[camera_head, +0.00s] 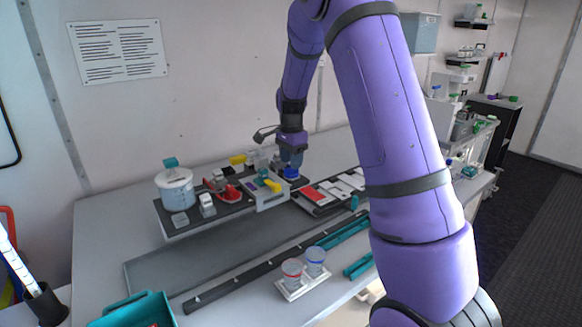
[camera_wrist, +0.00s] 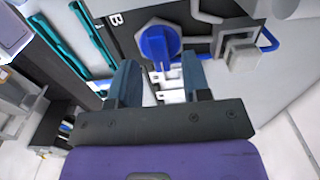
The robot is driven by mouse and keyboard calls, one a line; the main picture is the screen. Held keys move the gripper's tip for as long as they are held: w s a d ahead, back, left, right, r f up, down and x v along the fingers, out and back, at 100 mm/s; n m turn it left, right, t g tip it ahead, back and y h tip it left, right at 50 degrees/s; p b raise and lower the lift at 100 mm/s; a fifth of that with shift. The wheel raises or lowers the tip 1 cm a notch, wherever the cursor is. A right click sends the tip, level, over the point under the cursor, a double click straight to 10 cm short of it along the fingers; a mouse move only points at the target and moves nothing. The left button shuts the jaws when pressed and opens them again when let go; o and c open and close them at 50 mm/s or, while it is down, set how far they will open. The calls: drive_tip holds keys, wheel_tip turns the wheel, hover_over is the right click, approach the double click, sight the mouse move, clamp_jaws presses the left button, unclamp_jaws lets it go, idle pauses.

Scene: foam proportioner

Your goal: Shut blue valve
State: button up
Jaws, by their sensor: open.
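The blue valve (camera_wrist: 159,43) shows in the wrist view as a round blue knob with a raised grip bar, just beyond my fingertips. It sits on a dark panel edge near a white letter B. My gripper (camera_wrist: 158,75) is open, with one finger on each side below the knob and nothing held between them. In the head view my gripper (camera_head: 291,160) points down right over the blue valve (camera_head: 291,173), at the right end of the apparatus. I cannot tell whether the fingers touch the knob.
The apparatus board (camera_head: 180,226) carries a white pot (camera_head: 175,187), a red part (camera_head: 228,192) and a yellow handle (camera_head: 272,185). A grey pipe and block (camera_wrist: 243,52) stand close right of the knob. Two cups (camera_head: 303,265) sit in front. A teal bin (camera_head: 133,310) is at front left.

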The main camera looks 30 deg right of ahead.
sight(291, 172)
drive_tip(key=shift+f, duration=1.3)
drive_tip(key=shift+c, duration=0.2)
clamp_jaws()
